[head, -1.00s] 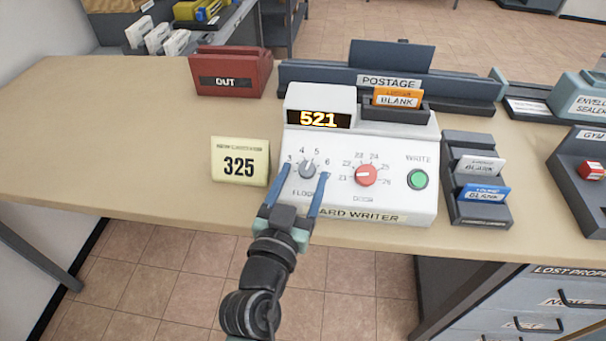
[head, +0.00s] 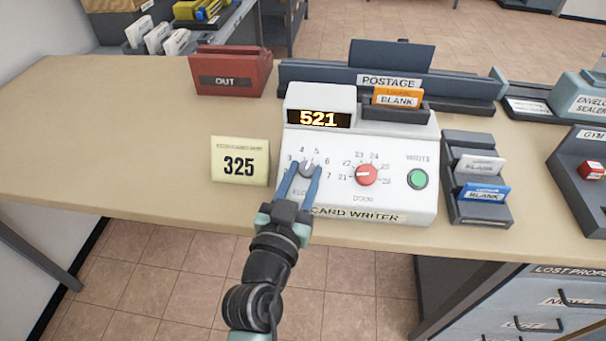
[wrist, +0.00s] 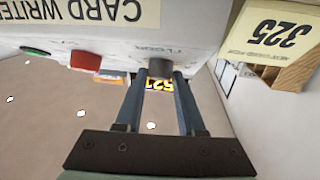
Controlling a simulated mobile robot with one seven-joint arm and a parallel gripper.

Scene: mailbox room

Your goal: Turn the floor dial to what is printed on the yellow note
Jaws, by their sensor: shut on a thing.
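The yellow note (head: 240,162) stands on the counter left of the card writer and reads 325. The white card writer (head: 400,145) has a display (head: 318,119) showing 521. The grey floor dial (head: 306,169) sits on its sloped front at the left, with numbers around it; its pointer is hard to make out. My gripper (head: 305,172) has its two blue fingers shut on the floor dial, one on each side. The wrist view shows the dial (wrist: 160,68) between the fingertips.
The red door dial (head: 366,175) and green WRITE button (head: 418,179) are to the right on the same panel. An orange blank card (head: 397,97) stands in the writer's slot. A card rack (head: 457,150) is beside it. The counter at left is clear.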

